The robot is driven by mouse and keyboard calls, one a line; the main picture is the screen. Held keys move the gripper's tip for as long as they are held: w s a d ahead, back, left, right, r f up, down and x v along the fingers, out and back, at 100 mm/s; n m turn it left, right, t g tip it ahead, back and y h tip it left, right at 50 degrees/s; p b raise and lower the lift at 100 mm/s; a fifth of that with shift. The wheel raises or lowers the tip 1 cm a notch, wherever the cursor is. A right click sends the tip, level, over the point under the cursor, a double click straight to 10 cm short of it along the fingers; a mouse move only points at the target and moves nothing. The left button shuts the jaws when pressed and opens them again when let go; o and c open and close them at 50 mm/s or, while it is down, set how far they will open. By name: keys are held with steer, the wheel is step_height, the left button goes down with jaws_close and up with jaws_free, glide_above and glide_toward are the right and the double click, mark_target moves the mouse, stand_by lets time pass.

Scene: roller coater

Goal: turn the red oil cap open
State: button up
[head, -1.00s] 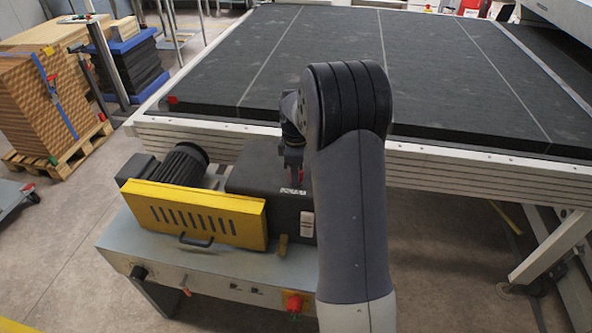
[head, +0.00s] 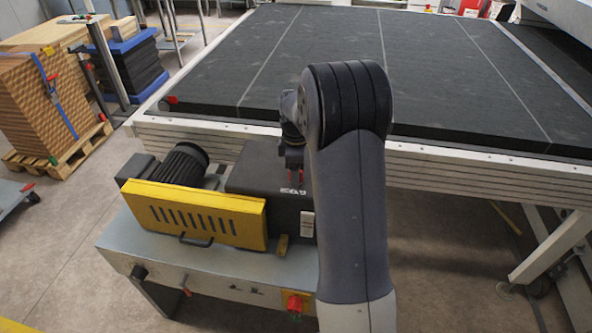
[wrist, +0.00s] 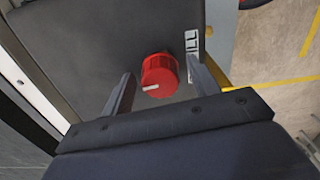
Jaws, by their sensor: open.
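The red oil cap (wrist: 160,76) sits on the dark machine housing (wrist: 100,45), with a pale mark on its near left side, in the wrist view. My gripper (wrist: 163,84) is open, with one finger to the left of the cap and one to the right. Gaps show between the cap and both fingers. In the head view, my gripper (head: 292,178) points down over the dark housing (head: 255,165), partly hidden by my arm. The cap cannot be made out there.
A yellow guard (head: 195,215) and a black motor (head: 180,165) stand left of the housing on a grey cabinet (head: 165,240). A red knob (head: 294,303) is on the cabinet front. The large conveyor table (head: 330,60) lies behind. A label (wrist: 192,50) is close to the cap.

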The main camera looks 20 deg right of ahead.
step_height(320, 180, up, 11)
steer(key=shift+b, duration=0.35)
steer(key=shift+f, duration=0.15)
step_height(320, 180, down, 11)
steer(key=shift+r+p, duration=0.1)
steer(key=shift+p, duration=0.25)
stand_by(0.4)
